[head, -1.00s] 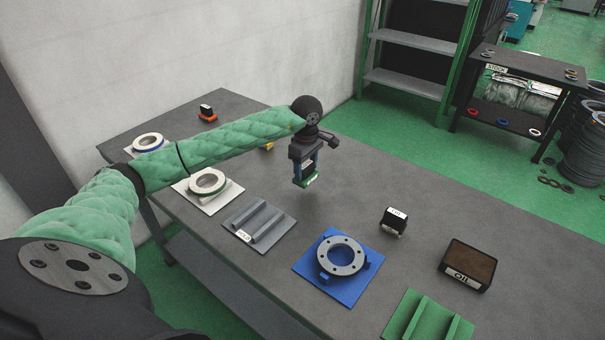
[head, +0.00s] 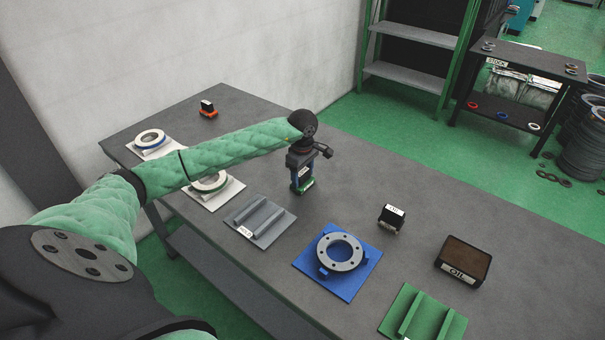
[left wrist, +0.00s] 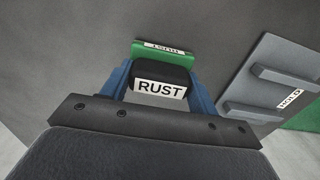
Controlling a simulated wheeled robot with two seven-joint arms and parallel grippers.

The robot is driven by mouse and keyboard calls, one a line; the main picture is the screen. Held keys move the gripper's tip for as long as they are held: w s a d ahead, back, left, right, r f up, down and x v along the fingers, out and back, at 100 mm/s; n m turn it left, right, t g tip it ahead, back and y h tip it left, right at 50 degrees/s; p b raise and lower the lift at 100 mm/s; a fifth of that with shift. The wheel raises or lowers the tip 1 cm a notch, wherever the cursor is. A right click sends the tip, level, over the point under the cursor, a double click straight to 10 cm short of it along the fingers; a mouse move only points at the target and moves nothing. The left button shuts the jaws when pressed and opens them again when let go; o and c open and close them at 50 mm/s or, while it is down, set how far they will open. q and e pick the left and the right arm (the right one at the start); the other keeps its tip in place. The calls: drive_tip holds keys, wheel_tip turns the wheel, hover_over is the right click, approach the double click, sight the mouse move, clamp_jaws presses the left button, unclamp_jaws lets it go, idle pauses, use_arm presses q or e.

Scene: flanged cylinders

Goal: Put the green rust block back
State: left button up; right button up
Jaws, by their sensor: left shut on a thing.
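The green rust block (head: 307,185) has a black upper part with a white RUST label and a green base. My left gripper (head: 302,181) is shut on it from above, over the middle of the table. In the left wrist view, the black part (left wrist: 163,77) sits between the blue fingers of the gripper (left wrist: 160,95), and the green base (left wrist: 160,52) shows beyond it. The base is at or just above the table; I cannot tell if it touches. My right gripper is not in view.
The table (head: 400,180) holds a grey HOLD tray (head: 262,222), a blue plate with a flanged ring (head: 341,252), a small black block (head: 390,219), an OIL box (head: 463,262) and a green railed tray (head: 425,315). White plates with rings and an orange-based block (head: 208,109) lie left.

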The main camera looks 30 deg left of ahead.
sight(303, 172)
use_arm(q)
drive_tip(key=shift+f, duration=0.1)
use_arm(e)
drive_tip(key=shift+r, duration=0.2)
use_arm(q)
drive_tip(key=o, duration=1)
drive_tip(key=shift+c, duration=0.2)
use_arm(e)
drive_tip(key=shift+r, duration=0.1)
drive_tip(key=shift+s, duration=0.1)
use_arm(q)
drive_tip(key=shift+r, duration=0.45)
wheel_tip(303, 172, up, 11)
drive_tip(key=b, duration=0.5)
drive_tip(key=shift+r, duration=0.2)
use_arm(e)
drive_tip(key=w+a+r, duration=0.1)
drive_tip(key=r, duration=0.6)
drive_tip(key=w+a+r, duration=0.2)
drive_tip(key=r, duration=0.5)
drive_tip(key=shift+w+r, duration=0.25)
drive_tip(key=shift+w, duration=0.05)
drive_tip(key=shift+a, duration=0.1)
